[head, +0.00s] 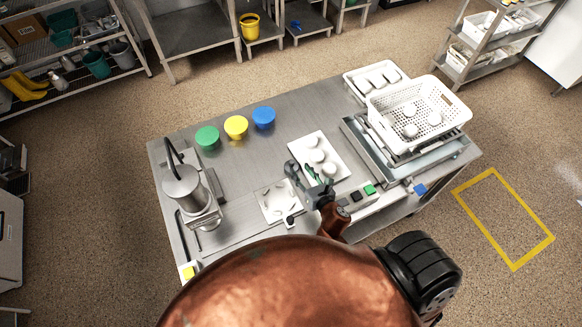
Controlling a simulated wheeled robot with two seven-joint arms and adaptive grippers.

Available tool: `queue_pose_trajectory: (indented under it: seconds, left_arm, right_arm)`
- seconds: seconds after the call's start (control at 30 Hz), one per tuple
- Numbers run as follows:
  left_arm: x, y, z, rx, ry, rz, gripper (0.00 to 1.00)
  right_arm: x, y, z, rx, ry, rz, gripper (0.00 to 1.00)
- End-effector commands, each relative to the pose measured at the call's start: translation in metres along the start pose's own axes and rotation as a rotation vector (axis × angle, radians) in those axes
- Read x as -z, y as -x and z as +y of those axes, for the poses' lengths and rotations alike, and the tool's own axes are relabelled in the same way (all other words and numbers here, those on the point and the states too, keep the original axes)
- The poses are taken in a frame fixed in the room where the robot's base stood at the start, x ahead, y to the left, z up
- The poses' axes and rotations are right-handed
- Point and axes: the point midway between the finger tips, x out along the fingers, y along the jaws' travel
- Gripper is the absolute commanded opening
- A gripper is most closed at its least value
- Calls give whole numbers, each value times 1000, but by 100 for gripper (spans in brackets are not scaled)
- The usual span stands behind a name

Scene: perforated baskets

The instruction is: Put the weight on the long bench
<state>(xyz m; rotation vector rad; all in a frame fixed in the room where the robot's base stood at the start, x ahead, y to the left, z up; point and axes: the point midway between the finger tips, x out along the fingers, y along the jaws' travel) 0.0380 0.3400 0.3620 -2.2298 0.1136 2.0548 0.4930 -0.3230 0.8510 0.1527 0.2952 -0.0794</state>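A steel bench (255,168) fills the middle of the head view. I cannot tell for certain which thing is the weight. A steel cylinder with a black handle (183,187) stands at the bench's left end. My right gripper (303,183) is over the front middle of the bench, between a white square tray (270,195) and a white board with round white pieces (318,140). Its dark fingers look spread apart, with no held thing clearly visible. My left gripper is not in view.
Green (207,137), yellow (236,127) and blue (263,118) round containers stand along the bench's back. A white perforated basket (420,115) with white pieces sits over a steel tray at right. A small control box (363,196) is at the front edge.

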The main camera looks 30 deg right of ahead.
Motion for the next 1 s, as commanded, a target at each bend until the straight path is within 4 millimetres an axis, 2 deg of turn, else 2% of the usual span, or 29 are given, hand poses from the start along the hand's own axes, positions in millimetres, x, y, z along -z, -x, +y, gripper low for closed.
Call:
queue_pose_trajectory:
  seconds: [0.1,0.2,0.47,0.8,1.0]
  left_arm:
    - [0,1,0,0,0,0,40]
    - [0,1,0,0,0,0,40]
    - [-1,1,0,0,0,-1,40]
    - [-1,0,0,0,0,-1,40]
    - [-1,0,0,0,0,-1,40]
  right_arm:
    - [3,2,1,0,110,1,37]
    - [4,-1,2,0,146,0,37]
    - [4,-28,3,0,146,-1,37]
    - [7,-72,9,-1,145,0,37]
    - [8,-76,8,0,146,1,37]
